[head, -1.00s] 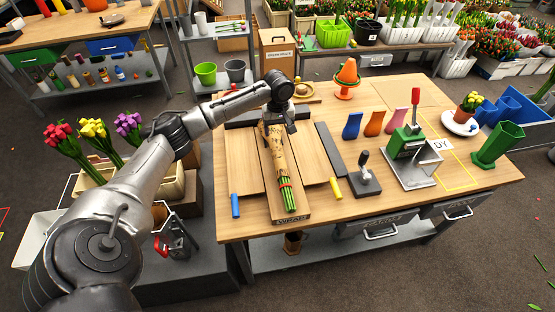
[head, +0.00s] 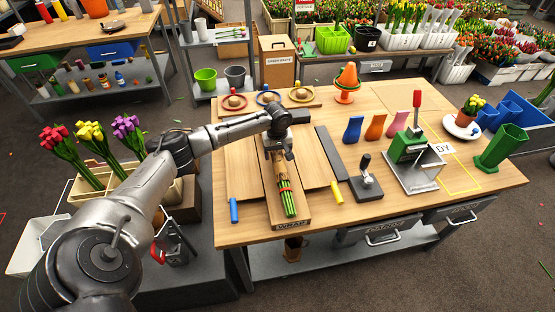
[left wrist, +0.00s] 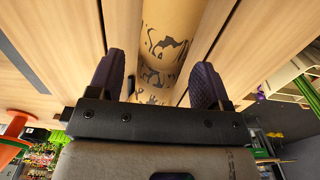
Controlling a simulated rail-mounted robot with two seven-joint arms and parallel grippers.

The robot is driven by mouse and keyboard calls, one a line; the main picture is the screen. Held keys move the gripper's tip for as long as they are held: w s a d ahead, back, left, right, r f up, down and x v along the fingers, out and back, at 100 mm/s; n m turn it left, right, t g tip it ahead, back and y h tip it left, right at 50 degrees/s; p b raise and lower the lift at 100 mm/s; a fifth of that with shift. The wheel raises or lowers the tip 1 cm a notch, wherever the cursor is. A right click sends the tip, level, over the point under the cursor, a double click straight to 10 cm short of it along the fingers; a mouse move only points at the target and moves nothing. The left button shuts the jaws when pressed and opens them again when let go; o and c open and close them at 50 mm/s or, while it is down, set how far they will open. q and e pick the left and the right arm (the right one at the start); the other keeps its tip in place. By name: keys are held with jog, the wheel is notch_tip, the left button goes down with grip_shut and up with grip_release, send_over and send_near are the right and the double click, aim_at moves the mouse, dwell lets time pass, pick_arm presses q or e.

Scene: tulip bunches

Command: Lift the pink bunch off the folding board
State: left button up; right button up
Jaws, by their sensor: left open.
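The bunch (head: 285,188) lies on the folding board (head: 290,224), wrapped in tan patterned paper with a red band. Its green stems point to the table's front. Its flower end is hidden behind my arm and gripper, so I cannot see pink blooms. My left gripper (head: 278,153) is open over the wrapped part. In the left wrist view, the paper wrap (left wrist: 168,40) lies between the two spread purple fingers of the left gripper (left wrist: 160,80), with a gap on each side. My right gripper is in neither view.
Wooden board flaps lie on both sides, with a blue peg (head: 234,210) and a yellow peg (head: 337,192) at their front ends. A black-handled tool (head: 366,180) and a green press (head: 408,146) stand to the right. Twine spools (head: 268,96) stand behind.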

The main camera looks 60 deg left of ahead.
pick_arm(q)
notch_tip(320, 180, down, 3)
jog(key=shift+r, duration=0.15)
jog(key=c, duration=1.2)
jog(key=shift+r, duration=0.1)
jog(key=shift+r, duration=0.55)
jog(key=r, duration=0.2)
jog(key=r+p, duration=0.1)
jog(key=shift+d+r, duration=0.25)
jog(key=shift+d, duration=0.05)
jog(key=d+r, duration=0.2)
jog(key=d, duration=0.1)
jog(key=w+d+r+p, duration=0.1)
jog(key=d+r, duration=0.1)
jog(key=d, duration=0.2)
jog(key=d+r+p, duration=0.1)
jog(key=d+r, duration=0.1)
jog(key=d, duration=0.2)
jog(key=shift+w+r, duration=0.15)
